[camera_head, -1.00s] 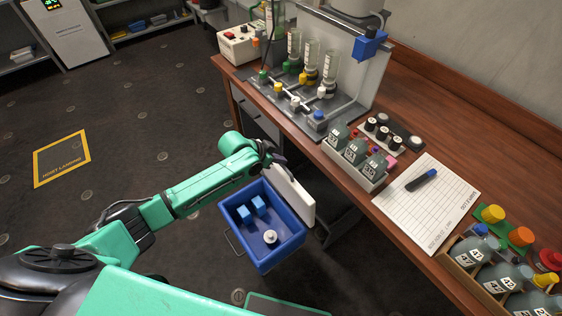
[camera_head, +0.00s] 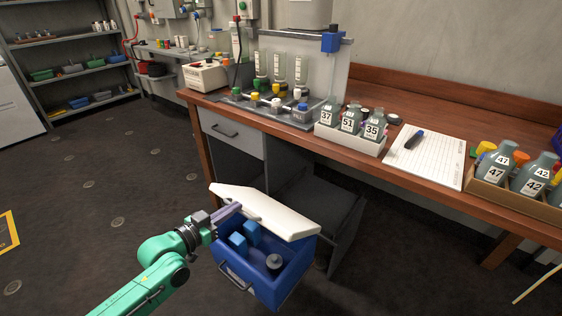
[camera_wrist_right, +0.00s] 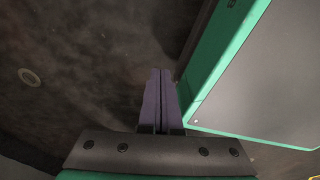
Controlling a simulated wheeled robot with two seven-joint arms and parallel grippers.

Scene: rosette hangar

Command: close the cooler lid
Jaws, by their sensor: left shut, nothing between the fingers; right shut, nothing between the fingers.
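The blue cooler (camera_head: 290,287) stands on the floor in front of the bench. Its white lid (camera_head: 262,210) is tilted partly open over it, and the front opening still shows the inside. Blue blocks (camera_head: 245,236) and a grey round-topped item (camera_head: 274,263) lie inside. My left gripper (camera_head: 232,210) is shut and empty, at the left part of the lid near its lower edge; I cannot tell whether it touches. My right gripper (camera_wrist_right: 158,98) is shut and empty in the right wrist view, above the dark floor, with no cooler in that view.
The wooden bench (camera_head: 400,172) runs behind the cooler, with a bottle rack (camera_head: 349,141), a paper sheet (camera_head: 428,155) and a bottle crate (camera_head: 510,197) on it. A drawer unit (camera_head: 235,135) is under it.

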